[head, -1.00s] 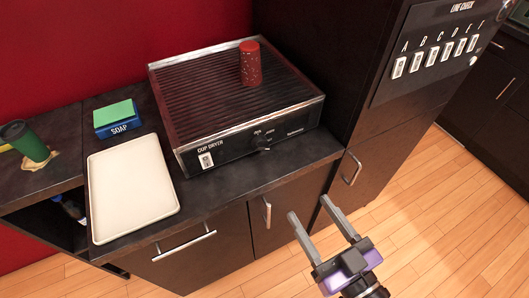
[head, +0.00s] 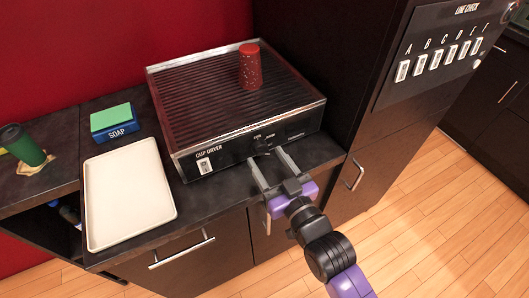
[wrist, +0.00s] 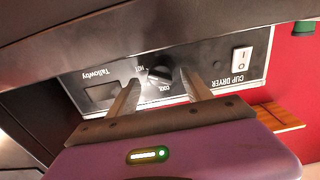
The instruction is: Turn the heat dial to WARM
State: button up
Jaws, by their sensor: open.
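The cup dryer (head: 185,165) is a black box with a ribbed top and metal edging on the dark counter. Its black heat dial (head: 262,147) is on the front panel; it also shows in the wrist view (wrist: 160,74), which is upside down. COOL and HOT labels show around the dial; I cannot read a WARM label or tell exactly where the dial points. My gripper (head: 266,156) is open and empty at the front panel. In the wrist view its fingertips (wrist: 158,77) lie on either side of the dial; I cannot tell whether they touch it.
A red patterned cup (head: 250,66) stands on the dryer. A white rocker switch (head: 204,166) is left of the dial. A pale tray (head: 130,195), a blue soap box with a green sponge (head: 112,121) and a green cup (head: 22,143) are to the left. A tall dark cabinet stands right.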

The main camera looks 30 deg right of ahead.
aim_at(261, 149)
jog(key=shift+w, duration=1.1)
grip_shut()
jog(key=n+p, duration=0.1)
jog(key=n, duration=0.4)
jog(key=shift+n, duration=0.4)
jog(key=n+p, duration=0.1)
jog(key=n, duration=0.4)
jog(key=shift+n, duration=0.4)
